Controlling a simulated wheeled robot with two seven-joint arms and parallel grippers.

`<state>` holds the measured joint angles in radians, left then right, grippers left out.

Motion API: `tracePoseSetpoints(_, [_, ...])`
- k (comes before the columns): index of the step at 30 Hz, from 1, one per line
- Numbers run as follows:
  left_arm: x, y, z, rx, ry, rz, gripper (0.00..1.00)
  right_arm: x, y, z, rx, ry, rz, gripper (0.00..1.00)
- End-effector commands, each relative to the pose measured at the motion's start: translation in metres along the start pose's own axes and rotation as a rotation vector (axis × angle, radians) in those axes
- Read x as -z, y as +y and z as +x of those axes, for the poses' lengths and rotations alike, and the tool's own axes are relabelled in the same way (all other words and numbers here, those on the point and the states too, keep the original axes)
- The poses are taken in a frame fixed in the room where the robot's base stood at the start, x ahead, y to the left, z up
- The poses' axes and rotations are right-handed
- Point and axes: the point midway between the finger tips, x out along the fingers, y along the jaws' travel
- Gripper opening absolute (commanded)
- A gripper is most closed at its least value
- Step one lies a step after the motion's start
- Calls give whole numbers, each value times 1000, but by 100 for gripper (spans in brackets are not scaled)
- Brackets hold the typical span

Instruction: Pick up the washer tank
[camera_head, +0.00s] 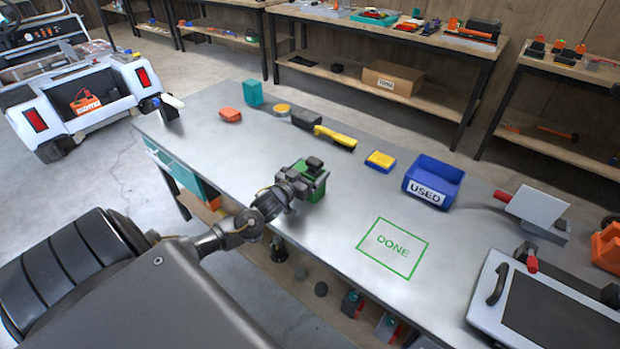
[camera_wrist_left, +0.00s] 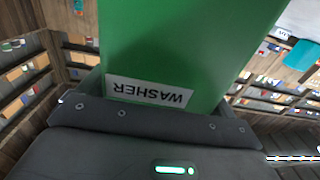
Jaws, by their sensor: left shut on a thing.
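The washer tank (camera_head: 318,190) is a green box at the near edge of the grey table, left of the DONE square. My left gripper (camera_head: 299,180) is shut on it and covers part of it in the head view. In the left wrist view the green tank (camera_wrist_left: 190,50) fills the middle, with a white WASHER label (camera_wrist_left: 150,92) upside down just above the gripper's dark edge. I cannot tell whether the tank touches the table. My right gripper is not in view.
The table (camera_head: 270,150) holds a blue USED bin (camera_head: 433,180), a yellow-handled tool (camera_head: 336,137), a yellow and blue block (camera_head: 380,161) and a teal block (camera_head: 253,93). A green DONE outline (camera_head: 393,247) is empty. A white cart (camera_head: 85,100) stands at left.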

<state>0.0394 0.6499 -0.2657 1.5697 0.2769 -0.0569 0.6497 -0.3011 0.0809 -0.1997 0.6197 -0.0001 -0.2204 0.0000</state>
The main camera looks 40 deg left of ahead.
Motion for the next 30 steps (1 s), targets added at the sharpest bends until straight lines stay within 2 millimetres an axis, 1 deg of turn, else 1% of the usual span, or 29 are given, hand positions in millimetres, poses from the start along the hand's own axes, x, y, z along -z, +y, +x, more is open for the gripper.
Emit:
tracePoseSetpoints(5, [8, -1, 0, 0, 5, 0, 58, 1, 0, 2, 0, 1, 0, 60])
tracePoseSetpoints(8, [19, 0, 0, -2, 6, 1, 58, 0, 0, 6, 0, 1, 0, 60])
tracePoseSetpoints(10, [33, 0, 0, -1, 8, 2, 58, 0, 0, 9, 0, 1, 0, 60])
tracePoseSetpoints(14, [62, -1, -27, -3, 3, 3, 58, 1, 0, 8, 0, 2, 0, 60])
tracePoseSetpoints(18, [95, -1, -55, -3, 3, 5, 58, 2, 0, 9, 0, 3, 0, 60])
tracePoseSetpoints(19, [95, -1, -64, -3, 0, 3, 58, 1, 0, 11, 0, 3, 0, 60])
tracePoseSetpoints(21, [102, -1, -82, -3, -1, 2, 58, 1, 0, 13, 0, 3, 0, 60])
tracePoseSetpoints(24, [112, -2, -102, -3, -1, 2, 58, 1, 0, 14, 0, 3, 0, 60])
tracePoseSetpoints(27, [120, -2, -118, -3, 1, 2, 58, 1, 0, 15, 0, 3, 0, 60])
tracePoseSetpoints(30, [125, -3, -129, -1, 0, 2, 58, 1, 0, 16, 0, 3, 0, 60])
